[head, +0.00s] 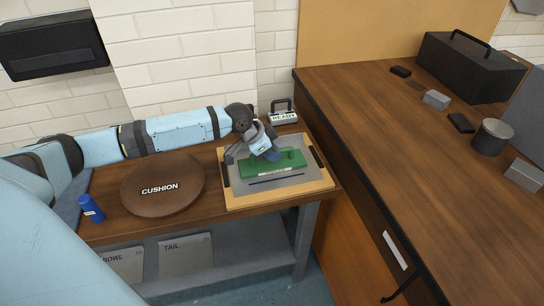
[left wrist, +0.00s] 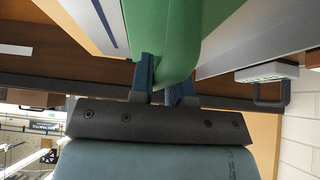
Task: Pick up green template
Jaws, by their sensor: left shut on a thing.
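The green template (head: 290,160) is at the grey-topped board (head: 310,183) on the small wooden table. My left gripper (head: 268,155) comes in from the left above it and is shut on it. In the left wrist view the green template (left wrist: 172,38) stands between the two blue fingers of my left gripper (left wrist: 168,82). I cannot tell whether the template still touches the board. My right gripper is in neither view.
The workbench (head: 430,160) at right holds a black toolbox (head: 468,67), a grey cup (head: 491,138) and small blocks.

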